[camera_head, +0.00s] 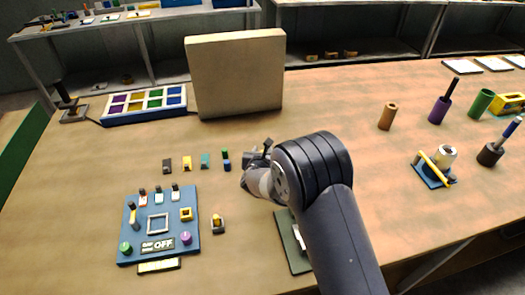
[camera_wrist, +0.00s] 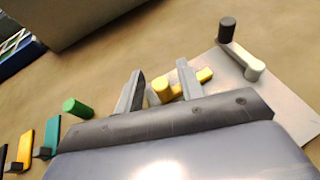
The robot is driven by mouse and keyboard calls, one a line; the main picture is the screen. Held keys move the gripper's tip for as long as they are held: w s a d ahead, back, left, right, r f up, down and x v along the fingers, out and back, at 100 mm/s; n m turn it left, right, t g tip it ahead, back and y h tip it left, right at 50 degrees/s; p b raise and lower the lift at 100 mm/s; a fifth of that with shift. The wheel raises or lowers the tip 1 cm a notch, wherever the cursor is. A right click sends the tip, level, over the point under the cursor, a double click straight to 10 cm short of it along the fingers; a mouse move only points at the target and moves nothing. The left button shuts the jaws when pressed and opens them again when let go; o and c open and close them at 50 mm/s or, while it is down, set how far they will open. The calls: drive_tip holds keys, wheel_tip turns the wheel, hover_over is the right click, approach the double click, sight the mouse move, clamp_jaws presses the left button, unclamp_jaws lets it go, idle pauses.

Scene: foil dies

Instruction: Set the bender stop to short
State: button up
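In the wrist view, my gripper (camera_wrist: 160,80) is open, its two grey fingers on either side of a yellow upright peg (camera_wrist: 161,90), with a gap to each finger. The peg joins a yellow bar (camera_wrist: 205,75) lying at the edge of a pale plate (camera_wrist: 270,95). A light grey lever with a dark knob (camera_wrist: 228,27) stands on that plate. I cannot tell for sure which part is the bender stop, or its setting. In the head view my gripper (camera_head: 255,168) is low over the table, and my arm hides most of this fixture.
A blue panel (camera_head: 187,252) with switches, knobs and an OFF label lies at the left front. Small coloured pieces (camera_head: 187,163) stand in a row left of my gripper. A large beige block (camera_head: 235,75) stands behind. A dark green plate (camera_head: 290,250) lies beside my arm.

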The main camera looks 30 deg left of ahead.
drive_tip(key=shift+c, duration=0.5)
clamp_jaws()
